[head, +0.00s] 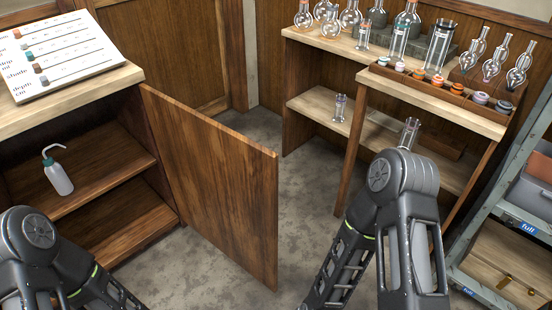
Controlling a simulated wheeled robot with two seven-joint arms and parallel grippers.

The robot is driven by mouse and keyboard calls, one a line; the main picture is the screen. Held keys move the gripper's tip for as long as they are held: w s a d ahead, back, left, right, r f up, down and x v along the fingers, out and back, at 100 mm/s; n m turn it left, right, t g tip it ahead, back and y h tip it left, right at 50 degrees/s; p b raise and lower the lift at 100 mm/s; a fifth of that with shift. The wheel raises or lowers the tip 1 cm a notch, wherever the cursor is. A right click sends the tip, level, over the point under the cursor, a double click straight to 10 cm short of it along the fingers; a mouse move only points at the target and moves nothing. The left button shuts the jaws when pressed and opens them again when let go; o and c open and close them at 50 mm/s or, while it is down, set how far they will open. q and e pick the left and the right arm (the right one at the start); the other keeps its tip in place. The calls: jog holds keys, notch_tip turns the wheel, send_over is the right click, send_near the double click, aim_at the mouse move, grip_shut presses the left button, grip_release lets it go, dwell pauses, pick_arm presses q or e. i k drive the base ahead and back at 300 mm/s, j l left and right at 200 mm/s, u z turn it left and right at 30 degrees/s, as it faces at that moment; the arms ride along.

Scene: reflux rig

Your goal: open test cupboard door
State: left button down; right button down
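The cupboard (169,212) stands at the left, with its wooden door (222,190) swung out into the room, hinged at the cupboard's right side. The inside shows two wooden shelves. My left arm comes in at the lower left and my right arm at the lower middle right; both grippers are out of the picture. No gripper is seen touching the door.
A chart board (62,58) lies on the cupboard top. A bench (345,50) with flasks, cylinders and a rack of coloured-capped jars (440,84) stands at the back right. A metal shelf unit (520,215) with bins is at the right. Grey floor (300,215) is free between.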

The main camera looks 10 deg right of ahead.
aim_at(224, 184)
jog(key=z, duration=0.45)
jog(key=j+z, duration=0.1)
jog(key=z, duration=0.75)
jog(key=j+z, duration=0.15)
jog(key=z, duration=0.7)
jog(key=k+j+z, duration=0.15)
jog(key=j+z, duration=0.35)
jog(key=k+j+z, duration=0.15)
jog(key=j+z, duration=0.15)
jog(key=z, duration=0.15)
jog(key=k+j+z, duration=0.25)
jog(key=z, duration=0.25)
jog(key=k+j, duration=0.35)
jog(key=k+j+z, duration=0.15)
jog(key=k+j, duration=0.15)
jog(key=k, duration=0.25)
